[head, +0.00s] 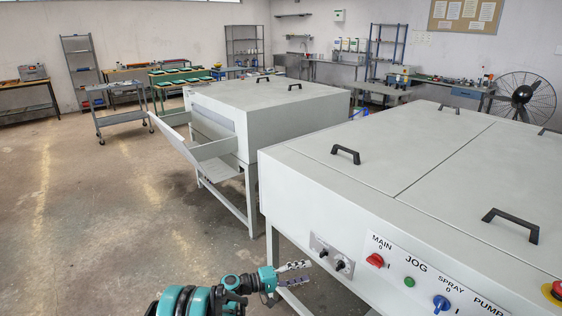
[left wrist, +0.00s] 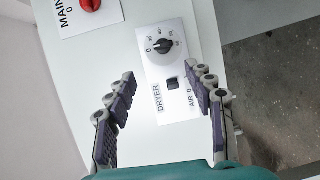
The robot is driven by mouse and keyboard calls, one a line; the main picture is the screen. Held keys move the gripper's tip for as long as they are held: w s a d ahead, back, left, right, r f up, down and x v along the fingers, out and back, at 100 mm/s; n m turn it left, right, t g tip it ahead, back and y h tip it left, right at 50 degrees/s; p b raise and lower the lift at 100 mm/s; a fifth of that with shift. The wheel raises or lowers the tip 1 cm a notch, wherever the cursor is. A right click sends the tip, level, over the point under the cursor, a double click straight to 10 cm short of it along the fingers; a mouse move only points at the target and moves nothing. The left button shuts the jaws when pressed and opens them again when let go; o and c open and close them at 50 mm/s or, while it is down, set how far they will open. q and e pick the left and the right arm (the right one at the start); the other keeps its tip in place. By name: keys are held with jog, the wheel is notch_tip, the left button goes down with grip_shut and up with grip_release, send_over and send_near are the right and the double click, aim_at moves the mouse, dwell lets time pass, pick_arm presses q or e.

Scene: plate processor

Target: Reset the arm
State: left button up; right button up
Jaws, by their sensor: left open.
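My left gripper (head: 299,273) reaches in from the bottom of the head view, beside the front of the large grey machine (head: 375,200). Its fingers are apart with nothing between them. In the left wrist view the open gripper (left wrist: 156,78) faces the white dryer panel (left wrist: 190,95). The panel has a black round knob (left wrist: 162,46) and a small dark switch (left wrist: 172,84), which shows between the fingers. I cannot tell whether a fingertip touches the panel. The dryer panel (head: 322,247) also shows in the head view, just right of the gripper. My right gripper is out of view.
The machine's front carries a red main switch (head: 375,260), a green jog button (head: 409,282) and a blue spray switch (head: 441,303). A second grey machine (head: 250,105) with a sloping chute stands behind. A cart (head: 120,121) stands farther back. The concrete floor (head: 90,220) at left is clear.

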pick_arm(q)
jog(key=s+a+r+m+t+y, duration=0.1)
jog(key=s+a+r+y, duration=0.85)
jog(key=s+r, duration=0.4)
jog(key=s+a+m+t+y, duration=0.1)
jog(key=s+a+y, duration=0.6)
jog(key=s+a, duration=1)
jog(key=s+m, duration=0.1)
jog(key=s, duration=0.3)
